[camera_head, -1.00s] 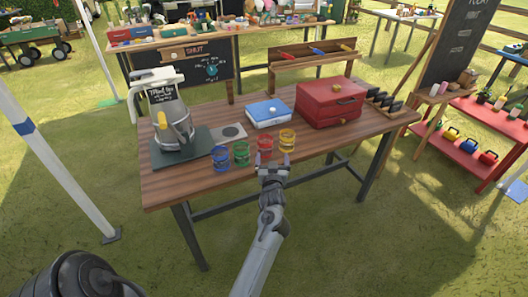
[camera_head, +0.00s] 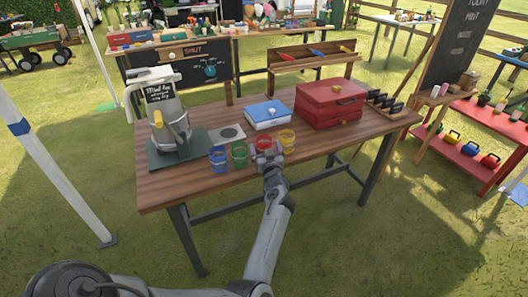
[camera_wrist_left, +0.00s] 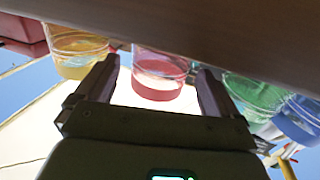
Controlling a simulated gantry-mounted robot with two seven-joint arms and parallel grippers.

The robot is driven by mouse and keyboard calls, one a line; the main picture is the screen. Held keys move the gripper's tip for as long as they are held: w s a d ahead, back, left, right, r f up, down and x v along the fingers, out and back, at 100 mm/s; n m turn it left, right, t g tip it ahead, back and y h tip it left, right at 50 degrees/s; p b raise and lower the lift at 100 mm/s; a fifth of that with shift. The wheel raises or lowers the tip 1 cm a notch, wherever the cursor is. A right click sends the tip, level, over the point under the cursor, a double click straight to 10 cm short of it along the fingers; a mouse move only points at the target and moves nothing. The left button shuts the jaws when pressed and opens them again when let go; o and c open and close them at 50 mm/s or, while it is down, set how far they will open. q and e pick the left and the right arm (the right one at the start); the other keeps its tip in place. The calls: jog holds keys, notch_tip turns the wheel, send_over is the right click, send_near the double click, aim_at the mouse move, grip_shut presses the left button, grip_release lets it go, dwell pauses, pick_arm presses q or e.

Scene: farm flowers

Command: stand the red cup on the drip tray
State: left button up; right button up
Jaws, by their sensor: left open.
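The red cup (camera_head: 263,142) is a clear red tumbler in the row of cups at the table's front edge. My left gripper (camera_head: 267,154) is in front of it and hides its lower part. In the left wrist view the red cup (camera_wrist_left: 158,78) shows between the two spread fingers of the gripper (camera_wrist_left: 158,70), with visible gaps on both sides. A flat light grey plate with a dark round disc, apparently the drip tray (camera_head: 238,143), lies behind the cups, beside the drink dispenser. Nothing stands on it. My right gripper is not in view.
Blue (camera_head: 218,158) and green (camera_head: 239,153) cups stand left of the red cup, a yellow cup (camera_head: 287,140) close on its right. The dispenser (camera_head: 172,122) stands on a dark base. A blue-lidded box (camera_head: 268,117) and red chest (camera_head: 331,104) are behind.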

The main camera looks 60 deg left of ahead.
aim_at(263, 139)
pick_arm(q)
jog(key=b+x, duration=0.1)
jog(key=x, duration=0.2)
jog(key=shift+w+a, duration=0.15)
jog(key=shift+a, duration=0.1)
jog(key=shift+c, duration=0.4)
jog(key=c, duration=1.1)
jog(key=shift+o, duration=0.2)
jog(key=shift+r, duration=0.15)
